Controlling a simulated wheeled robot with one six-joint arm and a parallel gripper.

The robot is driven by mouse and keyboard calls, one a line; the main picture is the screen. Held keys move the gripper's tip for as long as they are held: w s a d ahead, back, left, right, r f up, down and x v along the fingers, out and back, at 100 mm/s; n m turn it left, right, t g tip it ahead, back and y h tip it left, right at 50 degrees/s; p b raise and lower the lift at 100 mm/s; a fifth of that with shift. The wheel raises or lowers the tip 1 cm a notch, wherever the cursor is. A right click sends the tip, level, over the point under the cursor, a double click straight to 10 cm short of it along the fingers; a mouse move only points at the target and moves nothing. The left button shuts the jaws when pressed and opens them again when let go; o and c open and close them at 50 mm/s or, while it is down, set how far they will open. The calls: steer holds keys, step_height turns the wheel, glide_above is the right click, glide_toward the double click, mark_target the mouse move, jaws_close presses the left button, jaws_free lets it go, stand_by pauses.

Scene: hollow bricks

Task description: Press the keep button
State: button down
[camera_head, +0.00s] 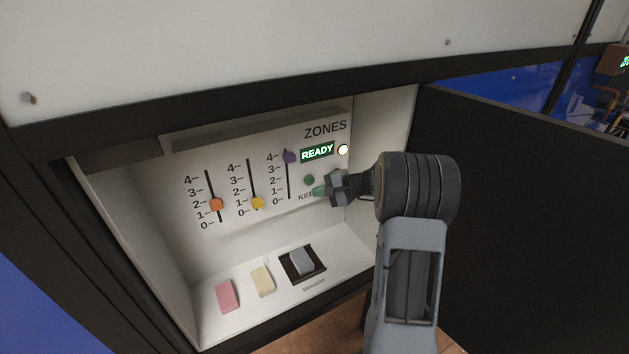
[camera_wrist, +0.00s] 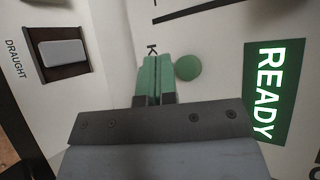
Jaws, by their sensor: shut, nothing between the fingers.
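The keep button is a round green button (camera_head: 309,180) on the white ZONES panel, below the lit green READY display (camera_head: 317,152). The partly covered lettering under it starts with "KE". In the wrist view the green button (camera_wrist: 188,67) lies just beside the fingertips. My gripper (camera_head: 319,191) has green fingertips, shut together and empty, close to the panel just below and right of the button. The closed fingers (camera_wrist: 157,75) also show in the wrist view, over most of the label. I cannot tell whether they touch the panel.
Three sliders sit left of the button: orange (camera_head: 216,204), yellow (camera_head: 257,202) and purple (camera_head: 290,157). A white round lamp (camera_head: 343,149) is lit. A grey DRAUGHT rocker (camera_head: 302,262), a cream block (camera_head: 262,281) and a pink block (camera_head: 228,296) are on the lower ledge. Recess walls flank the panel.

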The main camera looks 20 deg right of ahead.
steer(key=shift+w+a, duration=0.1)
steer(key=shift+w, duration=0.75)
steer(key=shift+w, duration=0.1)
stand_by(1.6)
steer(key=shift+w+f+b, duration=0.1)
steer(key=shift+w+b, duration=0.2)
steer(key=shift+w, duration=0.15)
steer(key=shift+w, duration=0.5)
stand_by(0.8)
steer(key=shift+s, duration=0.15)
steer(key=shift+s+b, duration=0.6)
steer(key=shift+s, duration=0.2)
steer(key=shift+s+d+b, duration=0.2)
steer(key=shift+s+b, duration=0.25)
steer(key=shift+s, duration=0.8)
steer(key=shift+s+d+b, duration=0.15)
steer(key=shift+s+b, duration=0.25)
steer(key=shift+s, duration=0.8)
